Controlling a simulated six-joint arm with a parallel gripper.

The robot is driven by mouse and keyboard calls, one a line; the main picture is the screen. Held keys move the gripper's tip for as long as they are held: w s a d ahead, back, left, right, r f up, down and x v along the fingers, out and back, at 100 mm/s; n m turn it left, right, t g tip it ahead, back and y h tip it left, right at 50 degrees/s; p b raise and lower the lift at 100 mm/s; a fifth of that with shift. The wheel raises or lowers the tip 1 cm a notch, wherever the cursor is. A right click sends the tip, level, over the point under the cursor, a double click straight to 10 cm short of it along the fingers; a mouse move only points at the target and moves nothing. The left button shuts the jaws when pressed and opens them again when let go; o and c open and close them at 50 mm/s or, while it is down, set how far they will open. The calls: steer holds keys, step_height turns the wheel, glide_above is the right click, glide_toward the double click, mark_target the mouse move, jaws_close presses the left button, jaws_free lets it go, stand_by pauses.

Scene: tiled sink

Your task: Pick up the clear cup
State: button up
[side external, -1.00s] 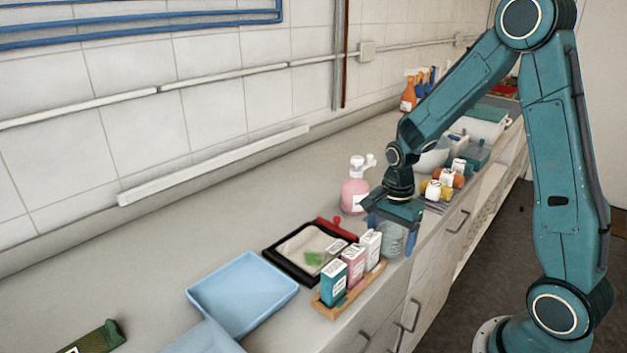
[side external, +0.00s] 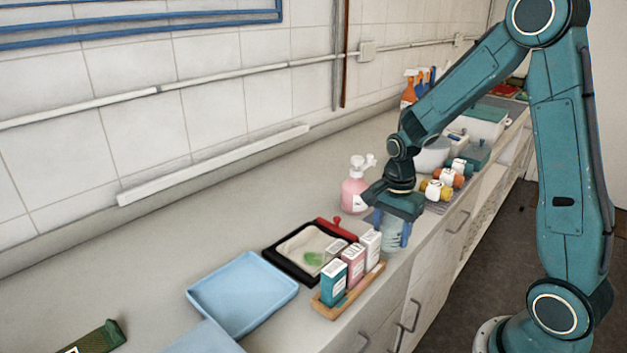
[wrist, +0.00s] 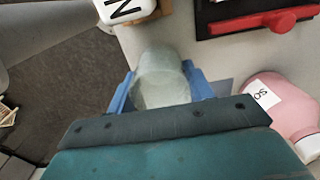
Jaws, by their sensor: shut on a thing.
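The clear cup (side external: 391,236) is a pale, see-through cup near the counter's front edge, just right of the rack of small boxes. My gripper (side external: 394,229) points down over it, with its blue fingers on either side of the cup. In the wrist view, the cup (wrist: 162,78) sits between the two blue fingers, which are shut on it. Part of the cup is hidden behind the fingers and gripper body. The cup seems slightly above the counter, but the gap is hard to judge.
A wooden rack (side external: 327,311) with small boxes stands close left of the cup. A pink soap bottle (side external: 354,194) is behind it, and a black-framed tray (side external: 283,262) is to the left.

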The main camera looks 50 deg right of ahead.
step_height(320, 180, up, 18)
steer(key=shift+r, duration=0.2)
stand_by(0.4)
stand_by(0.5)
